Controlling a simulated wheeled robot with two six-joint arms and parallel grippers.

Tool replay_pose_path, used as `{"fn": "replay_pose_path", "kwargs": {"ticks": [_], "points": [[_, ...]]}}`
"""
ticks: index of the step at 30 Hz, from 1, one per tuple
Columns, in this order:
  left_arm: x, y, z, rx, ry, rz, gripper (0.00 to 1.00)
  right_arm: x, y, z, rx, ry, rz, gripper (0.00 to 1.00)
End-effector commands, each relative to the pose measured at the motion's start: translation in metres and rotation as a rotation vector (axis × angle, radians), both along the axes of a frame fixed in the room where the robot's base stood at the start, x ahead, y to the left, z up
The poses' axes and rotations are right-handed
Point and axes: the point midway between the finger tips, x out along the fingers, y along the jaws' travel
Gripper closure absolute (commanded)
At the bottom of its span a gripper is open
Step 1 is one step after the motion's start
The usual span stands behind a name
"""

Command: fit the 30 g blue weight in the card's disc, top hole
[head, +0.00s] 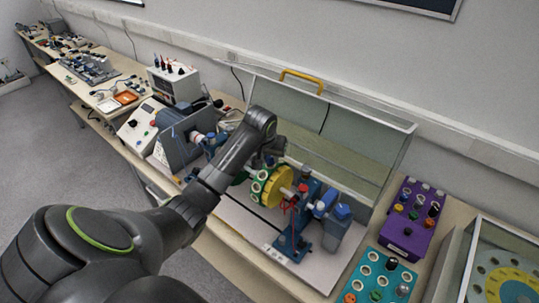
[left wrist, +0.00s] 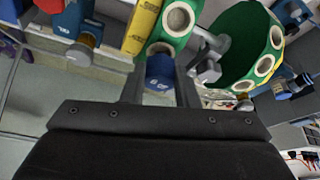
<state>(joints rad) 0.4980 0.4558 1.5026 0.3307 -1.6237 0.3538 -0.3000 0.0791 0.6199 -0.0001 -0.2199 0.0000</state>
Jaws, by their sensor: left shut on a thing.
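My left gripper (head: 272,150) reaches over the rotor rig in the head view. In the left wrist view the gripper (left wrist: 160,82) is shut on a blue weight (left wrist: 160,70), whose printed marking is too small to read surely. The weight is right by a pale-ringed hole on the rim of a green-and-yellow disc (left wrist: 142,25); I cannot tell whether it is in the hole. That yellow disc (head: 278,188) also shows in the head view, below the gripper. A second green disc (left wrist: 240,40) with pale-ringed holes is at right in the wrist view. The card is not clearly visible.
A clear guard with a yellow handle (head: 302,80) stands open behind the rig. A purple box (head: 412,218) and a teal box (head: 380,278), both holding small pieces, are at right. A blue motor (head: 178,132) and a white instrument (head: 174,82) stand at left.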

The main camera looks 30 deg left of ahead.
Motion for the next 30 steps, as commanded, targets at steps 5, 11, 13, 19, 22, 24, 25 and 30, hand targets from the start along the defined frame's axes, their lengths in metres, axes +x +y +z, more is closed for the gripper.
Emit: {"fn": "replay_pose_path", "kwargs": {"ticks": [5,11,13,19,22,24,25,30], "points": [[0.0,0.0,-0.003,0.0,0.0,0.0,0.94,0.0,0.0,-0.001,0.0,-0.001,0.0,0.5],[0.0,0.0,-0.006,0.0,0.001,0.0,0.94,0.0,0.0,-0.002,0.0,-0.001,0.0,0.5],[0.0,0.0,-0.007,0.001,0.001,0.0,0.94,0.001,0.0,-0.002,0.0,-0.001,0.0,0.5],[0.0,0.0,-0.01,0.001,0.001,0.0,0.94,0.001,0.0,-0.003,0.0,-0.001,0.0,0.5],[0.0,0.0,-0.011,0.001,0.001,0.0,0.94,0.001,0.0,-0.003,0.0,-0.001,0.0,0.5],[0.0,0.0,-0.012,0.001,0.001,0.0,0.94,0.001,0.0,-0.003,0.0,-0.001,0.0,0.5],[0.0,0.0,-0.013,0.001,0.001,0.0,0.94,0.0,0.0,-0.003,0.0,-0.001,0.0,0.5],[0.0,0.0,-0.015,0.001,0.001,0.0,0.94,0.0,0.0,-0.004,0.0,-0.001,0.0,0.5]]}}
